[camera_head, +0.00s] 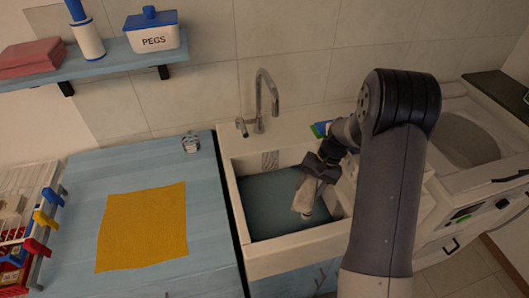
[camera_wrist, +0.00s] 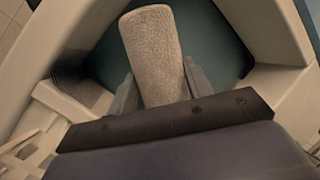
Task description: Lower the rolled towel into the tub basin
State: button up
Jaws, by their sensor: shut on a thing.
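A rolled beige towel (camera_head: 306,197) is held by my gripper (camera_head: 314,176) over the tub basin (camera_head: 238,198), in the right half of its opening. The towel hangs tilted, its free end pointing down toward the dark green basin floor. In the wrist view the towel (camera_wrist: 152,50) sits between the two fingers of my gripper (camera_wrist: 158,88), which is shut on it. The basin (camera_wrist: 60,35) shows around it, with pale walls and a green bottom. I cannot tell whether the towel's lower end touches the bottom.
A faucet (camera_head: 260,105) rises behind the basin. A blue counter (camera_head: 205,240) with a yellow cloth (camera_head: 143,226) and a small glass (camera_head: 191,142) is to the left. A white machine (camera_head: 470,205) stands right. A shelf (camera_head: 110,60) holds a PEGS box (camera_head: 152,32).

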jog(key=w+a+r+m+t, duration=0.1)
jog(key=w+a+r+m, duration=0.1)
jog(key=a+m, duration=0.1)
jog(key=w+a+r+m+t, duration=0.1)
jog(key=w+a+r+m, duration=0.1)
jog(key=a, duration=0.3)
jog(key=w+a+r+m+t+p, duration=0.1)
jog(key=w+a+r+m+t, duration=0.1)
jog(key=a+m, duration=0.2)
jog(key=shift+w+a+r+m, duration=0.2)
jog(key=shift+a+r+m, duration=0.1)
jog(key=shift+m, duration=0.7)
jog(key=f+b, duration=0.5)
jog(key=f, duration=0.2)
jog(key=f+b, duration=0.6)
jog(key=f, duration=0.1)
jog(key=a+f+b, duration=0.1)
jog(key=f+b, duration=0.5)
jog(key=f, duration=0.2)
jog(key=shift+w+a, duration=0.1)
jog(key=shift+w, duration=0.1)
jog(key=o, duration=1.1)
jog(key=v, duration=1)
jog(key=shift+s+d+r, duration=0.25)
jog(key=shift+r, duration=0.05)
